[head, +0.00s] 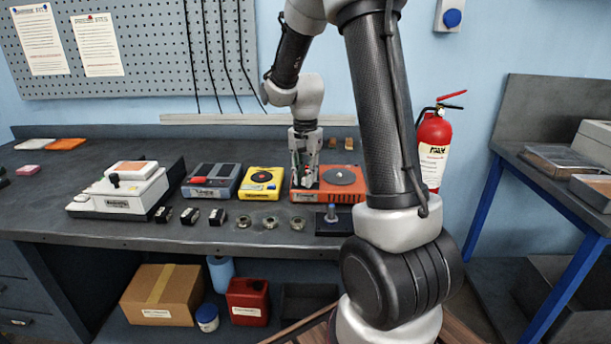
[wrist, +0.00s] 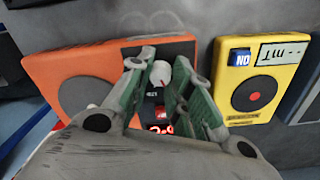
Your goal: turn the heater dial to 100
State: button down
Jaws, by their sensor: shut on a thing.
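The orange heater (head: 354,176) stands on the bench with a round dark plate (head: 338,177) on top. It also shows in the wrist view (wrist: 105,62). My gripper (head: 304,182) reaches down over the heater's left side in the head view. In the wrist view its green-padded fingers (wrist: 159,78) are closed around the pale dial (wrist: 160,73) on the dark panel. A red mark shows on the dial. Red lit digits (wrist: 158,128) are partly hidden between the fingers, and I cannot read them. The dial is hidden by my gripper in the head view.
A yellow device (head: 261,181) stands just left of the heater, with a gap between them. A grey-blue device (head: 211,181) and a white one (head: 118,193) are further left. Small discs and a stand (head: 332,215) sit in front.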

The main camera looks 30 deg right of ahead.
jog(key=c, duration=1.3)
grip_release()
jog(key=shift+o, duration=0.2)
notch_tip(320, 180, up, 12)
